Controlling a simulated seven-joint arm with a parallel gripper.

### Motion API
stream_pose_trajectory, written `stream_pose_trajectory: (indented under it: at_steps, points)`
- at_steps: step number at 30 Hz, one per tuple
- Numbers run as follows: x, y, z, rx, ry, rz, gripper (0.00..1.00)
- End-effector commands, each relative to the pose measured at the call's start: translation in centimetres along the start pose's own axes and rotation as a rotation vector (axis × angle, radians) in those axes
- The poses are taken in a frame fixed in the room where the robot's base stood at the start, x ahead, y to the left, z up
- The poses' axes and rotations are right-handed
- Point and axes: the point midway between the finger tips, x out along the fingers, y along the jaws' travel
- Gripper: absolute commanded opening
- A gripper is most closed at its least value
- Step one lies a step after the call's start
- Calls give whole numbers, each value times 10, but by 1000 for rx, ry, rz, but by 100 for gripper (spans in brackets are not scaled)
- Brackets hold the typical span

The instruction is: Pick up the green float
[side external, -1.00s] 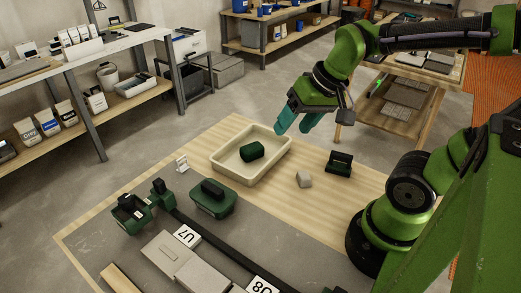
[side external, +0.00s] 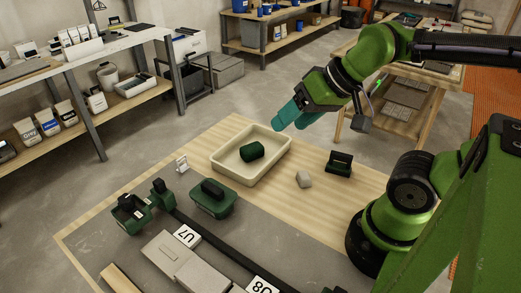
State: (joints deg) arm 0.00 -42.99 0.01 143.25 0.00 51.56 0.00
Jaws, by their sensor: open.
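My gripper (side external: 288,124) is open and empty, with teal fingers. It hangs in the air above the far right side of the cream tray (side external: 226,172), away from the float and up to its right. The fingers point down and to the left. A dark green rounded piece (side external: 252,151) lies inside the tray.
A small grey block (side external: 304,179) and a dark green holder (side external: 339,164) stand right of the tray.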

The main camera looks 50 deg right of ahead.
Motion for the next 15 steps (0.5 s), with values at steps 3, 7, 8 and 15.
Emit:
stream_pose_trajectory:
  at_steps: [3,7,8,15]
  points:
    - [0,0,0,0,0,0,61]
    - [0,0,0,0,0,0,66]
    - [0,0,0,0,0,0,66]
    - [2,6,-2,21,-2,16,66]
